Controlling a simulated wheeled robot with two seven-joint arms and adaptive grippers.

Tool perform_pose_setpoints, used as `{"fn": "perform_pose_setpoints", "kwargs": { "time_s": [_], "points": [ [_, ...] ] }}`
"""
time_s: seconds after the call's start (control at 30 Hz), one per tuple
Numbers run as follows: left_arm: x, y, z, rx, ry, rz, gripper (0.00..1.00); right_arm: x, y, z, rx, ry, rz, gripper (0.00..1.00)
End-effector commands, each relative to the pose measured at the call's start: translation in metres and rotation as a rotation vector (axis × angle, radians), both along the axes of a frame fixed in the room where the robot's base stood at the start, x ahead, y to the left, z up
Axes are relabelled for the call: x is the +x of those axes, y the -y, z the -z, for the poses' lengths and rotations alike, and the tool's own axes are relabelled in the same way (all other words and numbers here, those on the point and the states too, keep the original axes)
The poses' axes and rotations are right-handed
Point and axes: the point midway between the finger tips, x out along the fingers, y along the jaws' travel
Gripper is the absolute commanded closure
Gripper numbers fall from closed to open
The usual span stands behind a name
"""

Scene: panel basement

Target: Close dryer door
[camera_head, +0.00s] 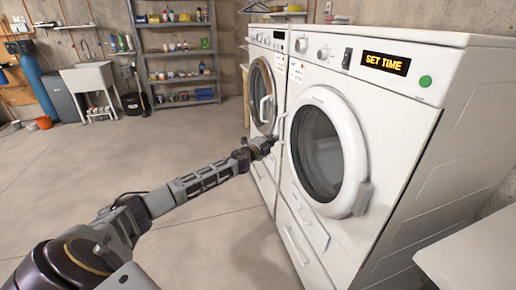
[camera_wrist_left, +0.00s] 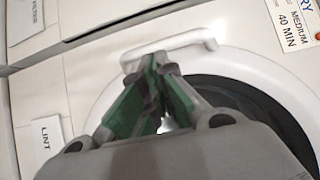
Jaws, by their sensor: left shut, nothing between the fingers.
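The dryer (camera_head: 405,125) is the near white machine with an orange SET TIME display. Its round door (camera_head: 345,130) has a white ring and dark glass and looks flush or nearly so; a small gap cannot be ruled out. The door's white handle (camera_head: 281,127) is on its left side, and in the left wrist view the handle (camera_wrist_left: 185,43) lies just beyond my fingertips. My left gripper (camera_head: 270,143) is shut and empty, close beside the handle; I cannot tell whether it touches. Its green-padded fingers converge in the left wrist view (camera_wrist_left: 158,68). My right gripper is out of view.
A second white machine (camera_head: 270,45) with a round door stands just beyond the dryer. Shelves (camera_head: 180,52), a sink (camera_head: 90,78) and a black bucket (camera_head: 133,104) line the back wall. The floor (camera_head: 110,170) left of the machines is clear.

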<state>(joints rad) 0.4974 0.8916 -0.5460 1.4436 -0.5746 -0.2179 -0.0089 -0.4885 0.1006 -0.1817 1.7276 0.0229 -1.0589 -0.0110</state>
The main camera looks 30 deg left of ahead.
Motion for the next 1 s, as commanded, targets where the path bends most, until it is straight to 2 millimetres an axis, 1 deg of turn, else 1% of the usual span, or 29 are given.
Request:
{"fn": "perform_pose_setpoints", "kwargs": {
  "time_s": [0.2,1.0],
  "points": [
    [-0.008,-0.001,0.000,0.001,-0.001,0.000,1.00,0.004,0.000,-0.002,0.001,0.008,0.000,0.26],
    [-0.054,-0.005,0.000,0.001,-0.001,0.000,1.00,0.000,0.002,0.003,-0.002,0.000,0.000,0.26]
  ]
}}
